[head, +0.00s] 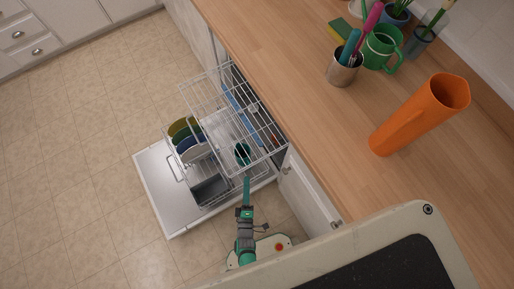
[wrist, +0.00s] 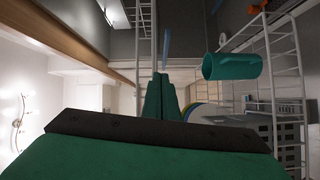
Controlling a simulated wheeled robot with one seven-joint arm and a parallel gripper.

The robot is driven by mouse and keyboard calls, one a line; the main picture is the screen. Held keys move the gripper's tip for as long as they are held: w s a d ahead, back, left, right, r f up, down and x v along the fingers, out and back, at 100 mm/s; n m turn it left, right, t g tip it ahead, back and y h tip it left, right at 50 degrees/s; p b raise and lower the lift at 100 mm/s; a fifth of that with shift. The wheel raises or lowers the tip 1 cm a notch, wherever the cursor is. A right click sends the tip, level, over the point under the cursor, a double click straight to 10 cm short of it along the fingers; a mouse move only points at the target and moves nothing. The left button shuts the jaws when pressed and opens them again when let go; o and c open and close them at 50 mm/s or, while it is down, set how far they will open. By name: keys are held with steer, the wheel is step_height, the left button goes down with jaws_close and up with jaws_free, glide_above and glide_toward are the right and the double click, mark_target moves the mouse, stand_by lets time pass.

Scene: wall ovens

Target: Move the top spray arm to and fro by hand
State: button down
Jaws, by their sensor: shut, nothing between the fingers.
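The dishwasher is open, with its wire upper rack (head: 215,92) pulled out over the lower rack. My green gripper (head: 246,180) is at the rack's near side. In the wrist view my gripper (wrist: 161,76) has its fingers together with nothing between them. A thin blue bar (wrist: 167,42) shows beyond the fingertips in the wrist view; it may be the top spray arm, but I cannot tell for certain. The fingertips look apart from it. A teal cup (wrist: 232,66) is to the right of the fingers, and a small orange part (wrist: 257,8) is at the top.
Several plates (head: 186,135) stand in the lower rack, above the lowered door (head: 155,185). The wooden counter (head: 290,95) runs along the right. On it are an orange vase (head: 420,113), a metal utensil holder (head: 344,68) and a green mug (head: 381,48). The tiled floor is clear.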

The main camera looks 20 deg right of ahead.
mark_target(268, 148)
steer(key=w+d+f+n+h, duration=0.1)
steer(key=w+d+f, duration=0.1)
steer(key=w+d, duration=0.7)
steer(key=shift+w, duration=1.65)
steer(key=shift+d, duration=0.1)
steer(key=shift+w+d, duration=0.25)
steer(key=shift+d, duration=1.2)
steer(key=shift+w+d, duration=0.2)
steer(key=shift+d, duration=1.25)
